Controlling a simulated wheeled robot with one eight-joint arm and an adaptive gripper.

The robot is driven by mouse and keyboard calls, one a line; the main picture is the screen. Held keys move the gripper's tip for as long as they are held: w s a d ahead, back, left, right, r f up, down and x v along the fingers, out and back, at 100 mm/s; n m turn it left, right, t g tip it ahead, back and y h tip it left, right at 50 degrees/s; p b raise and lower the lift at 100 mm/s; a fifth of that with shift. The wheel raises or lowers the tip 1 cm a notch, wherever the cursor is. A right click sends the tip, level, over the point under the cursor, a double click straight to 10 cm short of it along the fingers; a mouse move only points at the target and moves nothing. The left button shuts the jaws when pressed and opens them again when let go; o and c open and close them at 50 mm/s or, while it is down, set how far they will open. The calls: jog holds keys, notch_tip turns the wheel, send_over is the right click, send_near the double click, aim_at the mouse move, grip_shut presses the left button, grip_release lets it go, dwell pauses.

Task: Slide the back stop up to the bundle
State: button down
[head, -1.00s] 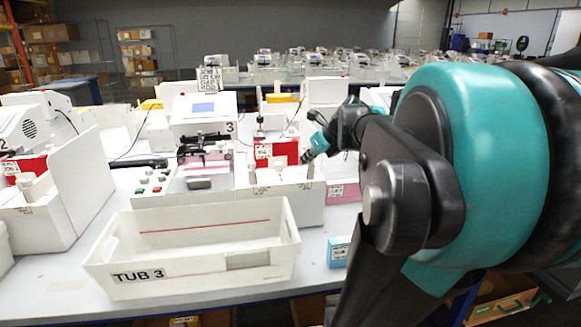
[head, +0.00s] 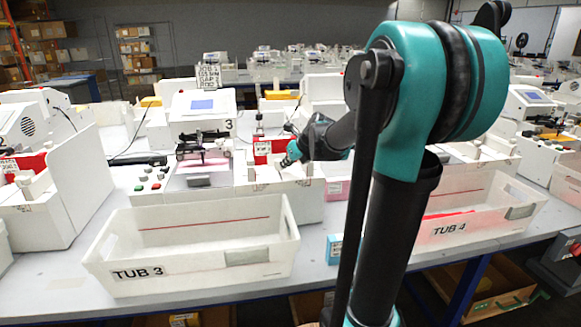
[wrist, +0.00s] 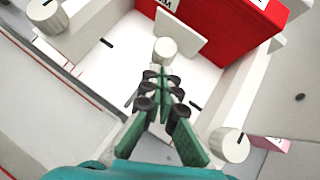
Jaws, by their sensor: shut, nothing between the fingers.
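My gripper (head: 288,158) is over the white open-topped tray right of plotter 3 (head: 202,130). In the wrist view the green fingers of my gripper (wrist: 156,78) are shut and empty, pointing down into that tray. A white round knob (wrist: 165,50) stands just past the fingertips, beside a thin upright white plate (wrist: 183,30); this looks like the back stop. I cannot tell whether the fingertips touch the knob. A red block (wrist: 235,28) with a white label is behind the plate; it also shows in the head view (head: 262,146). I cannot make out the bundle with certainty.
White knobs stand at the tray's left (wrist: 47,14) and right (wrist: 230,145) corners. Tub 3 (head: 190,250) stands in front, with a blue box (head: 334,249) to its right. Tub 4 (head: 480,212) is right of my arm. A pink box (head: 337,188) is beside the tray.

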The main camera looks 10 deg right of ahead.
jog(key=shift+w+a, duration=0.1)
jog(key=shift+w, duration=0.05)
jog(key=shift+w, duration=1.65)
jog(key=shift+s, duration=0.1)
